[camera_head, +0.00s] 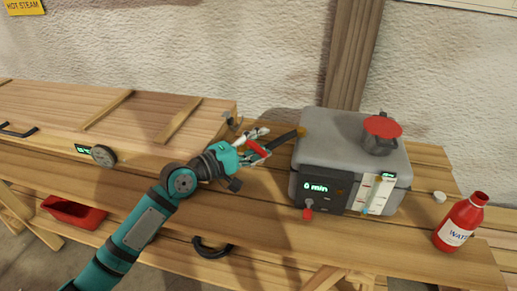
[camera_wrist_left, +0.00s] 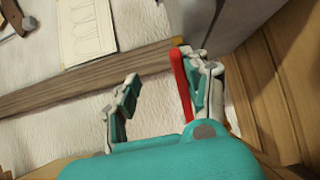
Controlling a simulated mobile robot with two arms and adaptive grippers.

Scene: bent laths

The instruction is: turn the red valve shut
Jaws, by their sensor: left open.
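The red valve (camera_head: 259,149) shows as a short red lever between the steam box and the grey steamer, at the near end of a dark hose. My left gripper (camera_head: 266,143) is open around it in the head view. In the left wrist view the red lever (camera_wrist_left: 183,84) stands between the open fingers of my left gripper (camera_wrist_left: 168,78), close beside the right-hand finger. I cannot tell whether they touch. The valve's body is mostly hidden by the gripper. My right gripper is not in view.
The grey steamer (camera_head: 345,145) with a red cap (camera_head: 382,127) and a "0 min" display stands right of the gripper. A wooden box (camera_head: 110,118) lies left. A red water bottle (camera_head: 461,222) stands at the bench's right end. A red tray (camera_head: 73,212) sits below.

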